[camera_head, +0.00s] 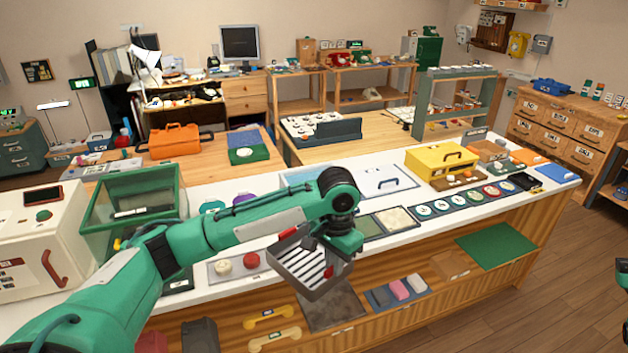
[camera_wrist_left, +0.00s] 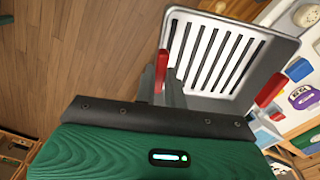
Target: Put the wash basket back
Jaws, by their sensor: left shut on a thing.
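The wash basket (camera_head: 300,262) is a grey metal tray with a slotted bottom, held tilted in the air at the front edge of the white counter. In the left wrist view the basket (camera_wrist_left: 213,60) shows its slots and a red tab on each of two opposite sides. My left gripper (camera_head: 330,252) is shut on the basket at one side; in the wrist view its grey fingers (camera_wrist_left: 162,85) close around the red tab there. The exact contact is partly hidden. My right gripper does not show clearly; only a green and dark part of mine is at the right edge.
The white counter (camera_head: 405,187) holds a green glass-sided box (camera_head: 130,205), a white box with a red handle (camera_head: 40,240), a panel with red and cream knobs (camera_head: 237,265), grey-green trays (camera_head: 395,220) and a yellow box (camera_head: 440,160). Wooden shelving lies below the basket.

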